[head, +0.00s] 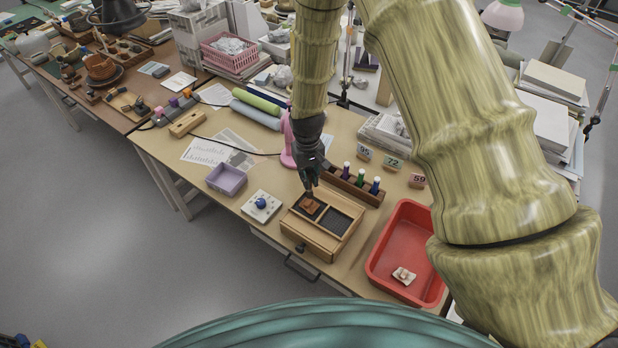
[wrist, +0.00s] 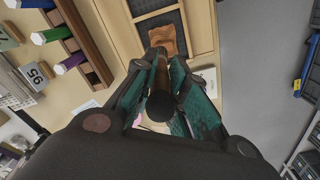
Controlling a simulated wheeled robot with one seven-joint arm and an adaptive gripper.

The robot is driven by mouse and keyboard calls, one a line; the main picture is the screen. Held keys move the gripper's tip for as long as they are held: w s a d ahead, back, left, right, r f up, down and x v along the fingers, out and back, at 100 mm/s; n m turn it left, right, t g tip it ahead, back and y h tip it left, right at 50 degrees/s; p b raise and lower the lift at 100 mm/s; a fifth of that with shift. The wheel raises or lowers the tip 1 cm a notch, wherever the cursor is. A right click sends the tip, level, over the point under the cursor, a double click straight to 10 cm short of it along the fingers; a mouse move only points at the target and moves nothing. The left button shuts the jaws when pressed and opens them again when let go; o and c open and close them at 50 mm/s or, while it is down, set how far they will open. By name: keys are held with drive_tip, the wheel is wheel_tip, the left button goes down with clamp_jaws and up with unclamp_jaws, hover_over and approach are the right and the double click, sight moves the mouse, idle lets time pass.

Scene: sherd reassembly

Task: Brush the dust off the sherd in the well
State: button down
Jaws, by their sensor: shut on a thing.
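The sherd (head: 311,206) is an orange-brown piece lying in the left well of a wooden box (head: 318,243) on the table. It also shows at the top of the wrist view (wrist: 167,40). My gripper (head: 309,184) is over that well, pointing down. In the wrist view its teal fingers (wrist: 160,88) are shut on a brush (wrist: 161,80) with a dark round handle end. The brush's far end reaches toward the sherd's edge. I cannot tell whether the bristles touch it. The second well (head: 337,221) has a dark lining and looks empty.
A rack (head: 362,193) of capped bottles stands close behind the box. A red tray (head: 384,262) holding a small pale piece is to the right. Number cards (head: 391,162) stand behind.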

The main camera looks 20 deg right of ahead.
drive_tip(key=shift+a+r+p, duration=0.1)
drive_tip(key=shift+r+p, duration=0.8)
drive_tip(key=shift+r, duration=1.2)
drive_tip(key=shift+r, duration=1.45)
